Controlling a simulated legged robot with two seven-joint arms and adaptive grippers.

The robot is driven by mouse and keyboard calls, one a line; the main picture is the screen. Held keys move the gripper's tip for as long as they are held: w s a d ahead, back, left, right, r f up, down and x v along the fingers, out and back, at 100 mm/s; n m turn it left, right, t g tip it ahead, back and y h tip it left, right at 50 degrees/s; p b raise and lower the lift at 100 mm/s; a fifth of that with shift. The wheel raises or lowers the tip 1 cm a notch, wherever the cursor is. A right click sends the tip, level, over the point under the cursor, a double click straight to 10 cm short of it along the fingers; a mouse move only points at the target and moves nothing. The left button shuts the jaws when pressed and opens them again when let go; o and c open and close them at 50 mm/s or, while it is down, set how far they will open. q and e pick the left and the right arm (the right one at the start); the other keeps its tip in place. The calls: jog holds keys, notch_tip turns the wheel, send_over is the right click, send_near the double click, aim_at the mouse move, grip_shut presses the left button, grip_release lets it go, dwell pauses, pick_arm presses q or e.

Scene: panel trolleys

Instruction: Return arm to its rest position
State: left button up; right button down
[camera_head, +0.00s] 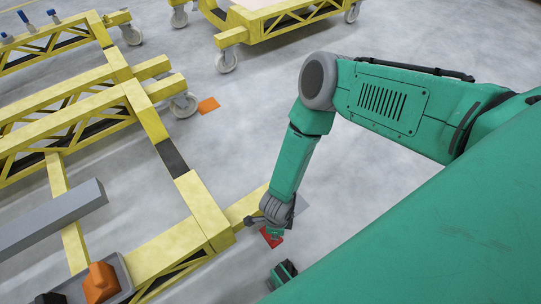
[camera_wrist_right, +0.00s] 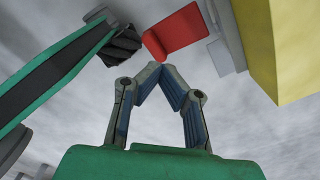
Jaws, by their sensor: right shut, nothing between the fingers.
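My right arm (camera_head: 385,100) is green with grey joints. It comes in from the right of the head view and bends down at the elbow. Its gripper (camera_head: 252,220) hangs low, close beside the yellow frame's end bar in the picture. In the right wrist view the gripper (camera_wrist_right: 158,68) has its two fingertips together, with nothing between them. A red flat piece (camera_wrist_right: 175,32) shows beyond the tips, apart from them; it also shows below the wrist in the head view (camera_head: 271,238). My left gripper is not in view.
A yellow trolley frame (camera_head: 205,210) fills the left side. It carries a grey bar (camera_head: 45,222) and a grey tray (camera_head: 124,272) with an orange block (camera_head: 101,283). Another yellow trolley (camera_head: 240,22) stands at the back. An orange marker (camera_head: 208,105) lies on open grey floor.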

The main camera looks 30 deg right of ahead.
jog(key=shift+f, duration=0.1)
dwell(0.3)
jog(key=s+d+r+n+p, duration=0.2)
jog(key=s+r+n+p, duration=0.1)
jog(key=r+n, duration=0.6)
jog(key=s+d+r+n+p, duration=0.3)
jog(key=r+n, duration=0.5)
jog(key=r, duration=0.4)
jog(key=s+d+r+n+p, duration=0.3)
jog(key=s+r+n+p, duration=0.1)
jog(key=r+n, duration=0.5)
notch_tip(320, 180, up, 2)
jog(key=shift+s+r+n+t, duration=0.25)
jog(key=shift+s+n+t, duration=0.05)
jog(key=shift+s, duration=0.5)
